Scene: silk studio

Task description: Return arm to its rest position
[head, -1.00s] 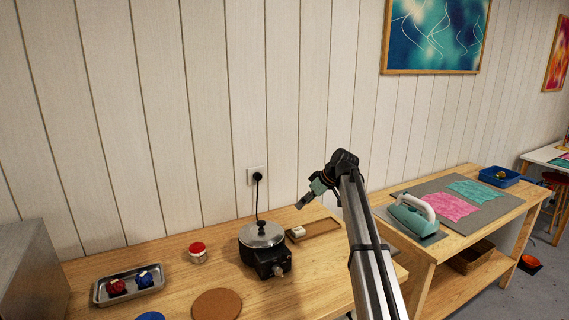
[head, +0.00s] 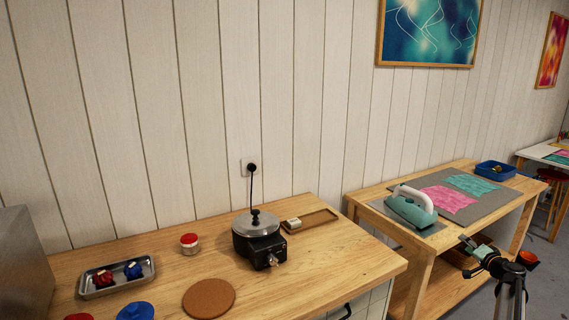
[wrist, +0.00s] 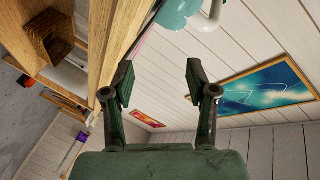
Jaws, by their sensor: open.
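My gripper (head: 466,242) is at the lower right in the head view, beside the front of the right-hand table and below its top. In the wrist view my gripper (wrist: 157,85) shows two dark fingers held wide apart with nothing between them. My arm is low and folded near the right edge of the head view. Part of the teal iron (wrist: 178,14) shows beyond the fingers in the wrist view.
The right-hand table (head: 371,197) holds the iron (head: 411,208), pink and teal cloths and a blue bin (head: 495,170). The left table (head: 335,262) holds a lidded pot (head: 256,226), a metal tray (head: 98,284), a red-lidded jar (head: 190,243) and a cork mat (head: 209,298). Floor shows at right.

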